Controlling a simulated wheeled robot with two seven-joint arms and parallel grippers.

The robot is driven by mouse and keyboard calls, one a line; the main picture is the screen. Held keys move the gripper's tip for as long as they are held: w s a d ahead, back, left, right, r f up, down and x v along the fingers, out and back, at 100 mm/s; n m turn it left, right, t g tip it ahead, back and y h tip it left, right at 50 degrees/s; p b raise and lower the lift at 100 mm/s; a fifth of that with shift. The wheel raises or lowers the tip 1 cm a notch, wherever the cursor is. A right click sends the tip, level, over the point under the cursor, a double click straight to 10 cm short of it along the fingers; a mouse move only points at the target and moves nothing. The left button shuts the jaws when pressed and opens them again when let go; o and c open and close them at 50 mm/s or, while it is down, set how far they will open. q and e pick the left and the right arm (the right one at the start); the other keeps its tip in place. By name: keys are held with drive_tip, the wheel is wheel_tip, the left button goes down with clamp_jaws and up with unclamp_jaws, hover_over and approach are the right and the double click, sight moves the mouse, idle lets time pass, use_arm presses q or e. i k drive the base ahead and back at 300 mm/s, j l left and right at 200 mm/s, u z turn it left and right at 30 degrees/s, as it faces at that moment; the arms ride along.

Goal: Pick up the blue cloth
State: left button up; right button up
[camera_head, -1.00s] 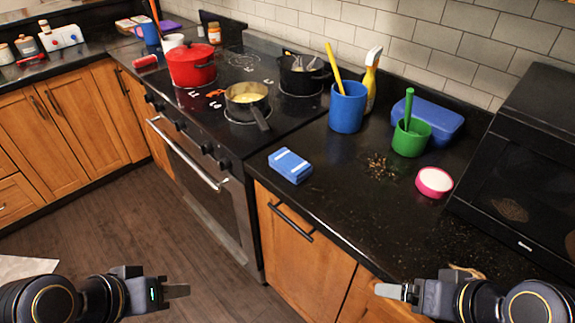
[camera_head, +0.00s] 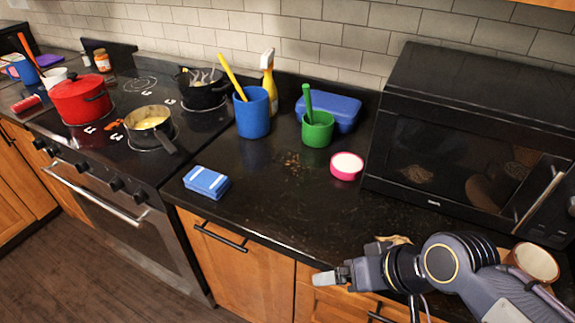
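The blue cloth (camera_head: 207,182) looks like a small folded block with white stripes. It lies flat on the black counter (camera_head: 262,206), near the front edge and beside the stove. My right gripper (camera_head: 322,279) is at the lower right, in front of the counter's edge and apart from the cloth. Its fingers point left and are seen side-on, so I cannot tell whether they are open. My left gripper is out of view.
A blue container (camera_head: 252,113), green cup (camera_head: 317,129) and pink dish (camera_head: 346,166) stand behind the cloth. Crumbs (camera_head: 292,161) lie to its right. The stove with a saucepan (camera_head: 149,127) is at left, the microwave (camera_head: 465,150) at right.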

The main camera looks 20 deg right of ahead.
sight(210, 184)
drive_tip(key=i+z, duration=0.15)
drive_tip(key=z, duration=0.3)
drive_tip(key=i+z, duration=0.1)
drive_tip(key=z, duration=0.35)
drive_tip(key=i+j+z, duration=0.1)
drive_tip(key=z, duration=0.35)
